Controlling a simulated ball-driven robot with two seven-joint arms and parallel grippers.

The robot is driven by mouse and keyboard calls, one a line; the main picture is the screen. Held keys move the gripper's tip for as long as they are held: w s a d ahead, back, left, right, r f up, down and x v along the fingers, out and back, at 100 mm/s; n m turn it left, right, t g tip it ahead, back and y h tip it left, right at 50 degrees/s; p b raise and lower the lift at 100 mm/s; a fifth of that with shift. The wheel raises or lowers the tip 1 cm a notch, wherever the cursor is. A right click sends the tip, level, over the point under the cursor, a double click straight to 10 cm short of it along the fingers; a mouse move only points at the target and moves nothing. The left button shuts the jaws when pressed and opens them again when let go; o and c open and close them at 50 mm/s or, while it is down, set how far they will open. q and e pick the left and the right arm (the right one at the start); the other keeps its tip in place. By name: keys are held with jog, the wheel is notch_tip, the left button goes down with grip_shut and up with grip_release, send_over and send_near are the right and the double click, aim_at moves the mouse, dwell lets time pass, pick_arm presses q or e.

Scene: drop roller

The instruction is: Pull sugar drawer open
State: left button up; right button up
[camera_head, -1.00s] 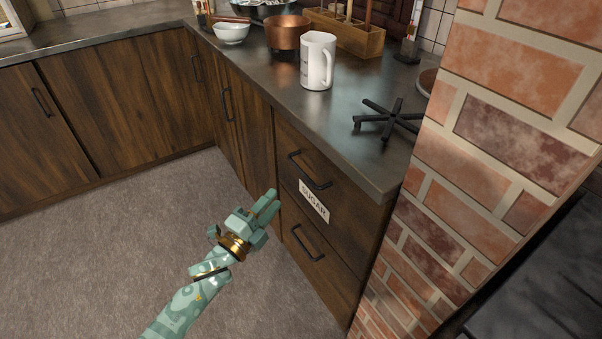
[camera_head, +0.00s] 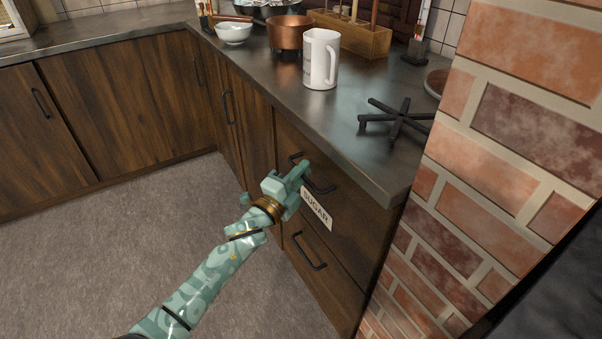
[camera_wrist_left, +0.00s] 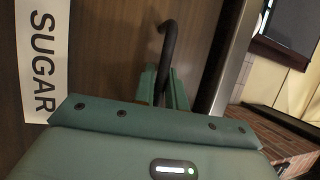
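The sugar drawer (camera_head: 352,212) is the upper drawer of the dark wood cabinet beside the brick pillar. It looks closed, its front flush with the cabinet. Its white SUGAR label (camera_head: 315,208) also shows in the left wrist view (camera_wrist_left: 42,60). The drawer's black bar handle (camera_head: 322,184) also shows in the left wrist view (camera_wrist_left: 168,42). My left gripper (camera_head: 301,172) is at the handle's left part. In the left wrist view its green fingers (camera_wrist_left: 164,88) lie close on both sides of the bar, which fills the gap. My right gripper is out of view.
A second drawer with a black handle (camera_head: 309,253) is below. The brick pillar (camera_head: 480,180) stands close on the right. The countertop (camera_head: 340,125) above holds a white mug (camera_head: 319,60) and a black trivet (camera_head: 398,120). The grey floor (camera_head: 110,250) in front is clear.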

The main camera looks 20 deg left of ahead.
pick_arm(q)
grip_shut()
